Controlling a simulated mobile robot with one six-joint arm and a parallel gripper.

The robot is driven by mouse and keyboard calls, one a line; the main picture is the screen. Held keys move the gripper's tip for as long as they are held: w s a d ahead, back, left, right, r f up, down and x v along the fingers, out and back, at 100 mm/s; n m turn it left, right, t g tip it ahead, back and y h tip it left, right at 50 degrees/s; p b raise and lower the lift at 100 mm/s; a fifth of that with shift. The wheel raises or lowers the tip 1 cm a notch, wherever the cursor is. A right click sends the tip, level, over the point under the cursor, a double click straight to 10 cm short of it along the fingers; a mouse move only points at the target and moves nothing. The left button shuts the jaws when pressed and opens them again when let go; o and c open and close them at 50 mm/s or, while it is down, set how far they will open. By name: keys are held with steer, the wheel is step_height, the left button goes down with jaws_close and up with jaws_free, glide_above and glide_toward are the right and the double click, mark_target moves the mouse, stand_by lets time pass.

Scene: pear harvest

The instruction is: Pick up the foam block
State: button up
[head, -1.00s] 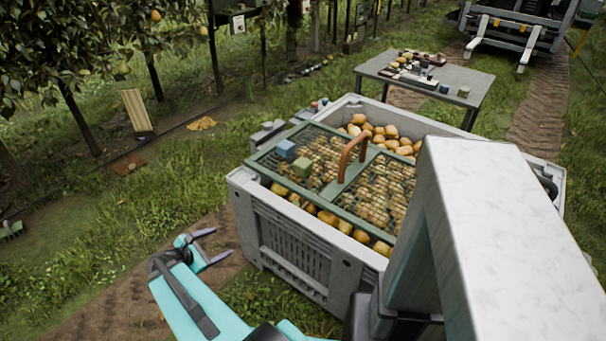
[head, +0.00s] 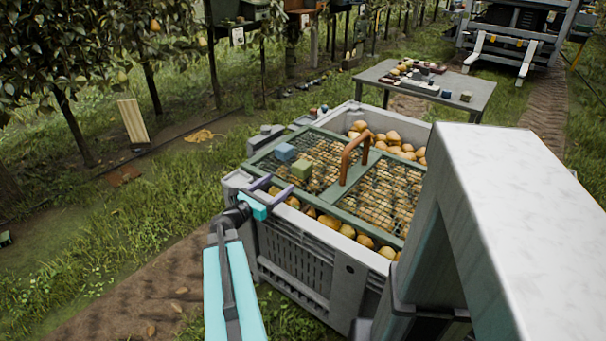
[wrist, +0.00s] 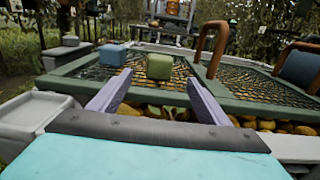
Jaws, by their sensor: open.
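Two small blocks, either of which could be the foam block, rest on a green-framed mesh lid (head: 347,197) over a grey crate of pears. The blue block (head: 286,152) is at the left; the olive-green block (head: 301,169) sits nearer and to its right. In the wrist view the green block (wrist: 159,66) is straight ahead between my fingers, and the blue block (wrist: 113,54) is left of them. My gripper (head: 279,186) is open and empty at the crate's near left edge, short of both blocks. Its two purple fingers (wrist: 157,82) point toward the green block.
The grey crate (head: 306,262) has a raised rim. A brown arched handle (head: 353,155) stands on the lid right of the blocks. A grey table (head: 468,88) with several small items is behind. Pear trees line the left; grass and a dirt track surround the crate.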

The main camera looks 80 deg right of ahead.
mark_target(297, 169)
steer(key=shift+s+d+r, duration=0.1)
steer(key=shift+s+r, duration=0.05)
steer(key=shift+s, duration=0.05)
steer(key=x, duration=0.7)
steer(key=shift+s+d, duration=0.1)
steer(key=shift+d, duration=0.1)
steer(key=shift+s+d, duration=0.3)
steer(key=shift+d, duration=0.15)
steer(key=shift+b+x, duration=0.3)
steer(key=shift+x, duration=2.35)
steer(key=shift+r, duration=0.1)
steer(key=shift+a, duration=0.1)
